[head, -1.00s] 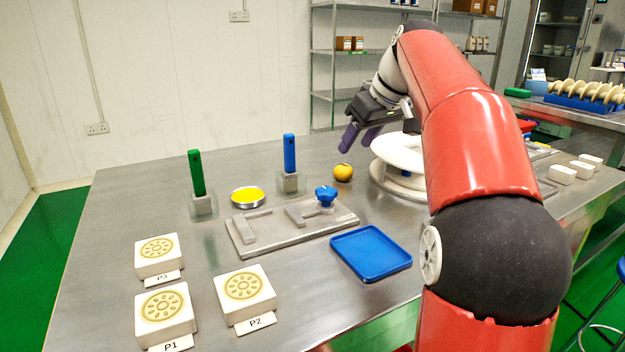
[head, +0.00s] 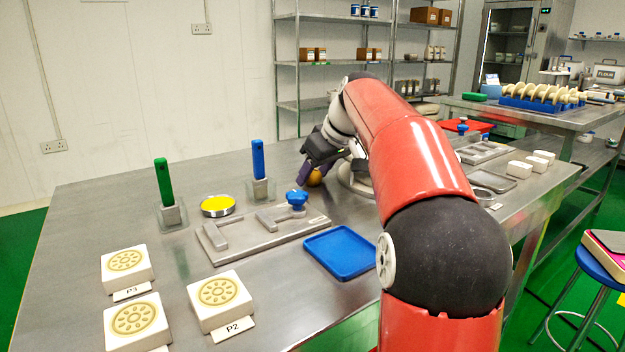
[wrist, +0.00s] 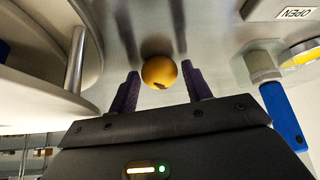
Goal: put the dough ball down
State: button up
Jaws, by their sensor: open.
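The dough ball (head: 314,178) is a small orange-yellow ball on the steel table, behind the grey plate with the blue knob. In the wrist view the dough ball (wrist: 159,72) has a dark speck on its lower side and a reflection on the table. My gripper (head: 306,174) is low over the table at the ball. In the wrist view my gripper (wrist: 160,80) is open, with one purple finger on each side of the ball and narrow gaps between. The fingers partly hide the ball in the head view.
The grey plate with the blue knob (head: 297,199) and the blue tray (head: 340,252) lie nearer. A blue-handled tool (head: 258,160), a green-handled tool (head: 164,182) and a yellow-filled dish (head: 217,205) stand left. A white round body (wrist: 40,85) is close beside my gripper.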

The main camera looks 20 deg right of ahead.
aim_at(315, 171)
jog(key=c, duration=0.8)
jog(key=shift+r, duration=0.1)
notch_tip(315, 171, up, 10)
jog(key=p, duration=0.3)
